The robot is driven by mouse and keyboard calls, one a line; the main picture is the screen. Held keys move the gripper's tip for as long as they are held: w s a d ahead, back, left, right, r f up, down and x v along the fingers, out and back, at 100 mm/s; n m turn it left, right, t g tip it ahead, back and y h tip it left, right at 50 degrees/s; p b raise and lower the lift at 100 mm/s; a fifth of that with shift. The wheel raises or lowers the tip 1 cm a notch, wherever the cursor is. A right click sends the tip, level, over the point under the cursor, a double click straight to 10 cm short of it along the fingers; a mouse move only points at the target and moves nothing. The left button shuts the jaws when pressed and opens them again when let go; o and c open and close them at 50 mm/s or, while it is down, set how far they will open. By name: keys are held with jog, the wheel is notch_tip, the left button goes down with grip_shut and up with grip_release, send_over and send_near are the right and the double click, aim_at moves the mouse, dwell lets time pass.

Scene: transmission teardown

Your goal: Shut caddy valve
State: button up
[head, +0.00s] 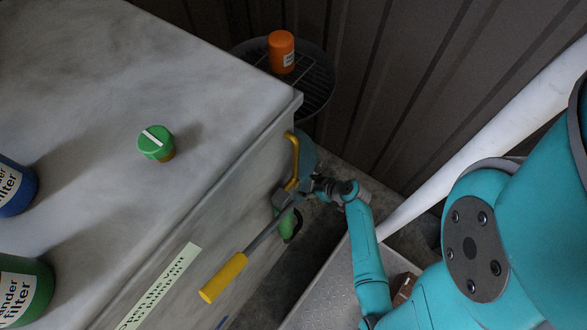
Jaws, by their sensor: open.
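A lever with a yellow grip (223,278) and a grey rod slants down and left along the side of the grey bench. Its upper end meets a grey fitting (284,198) below a bent yellow pipe (294,160). I cannot tell for sure whether this is the caddy valve, because nothing legible names it. My gripper (308,187) is beside the fitting and the foot of the yellow pipe, at the bench's right side. It is open. Its fingertips are small and partly merge with the fitting, so contact is unclear.
The bench top (90,75) carries a green knob-like cap (156,142) with a white stripe, a blue filter (14,188) and a green filter (22,290). An orange bottle (281,52) stands on a round grate (315,84) behind. A green object (290,226) sits below the fitting.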

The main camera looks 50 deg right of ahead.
aim_at(297, 184)
jog(key=x, duration=0.8)
jog(key=shift+w+f, duration=0.15)
jog(key=c, duration=1.1)
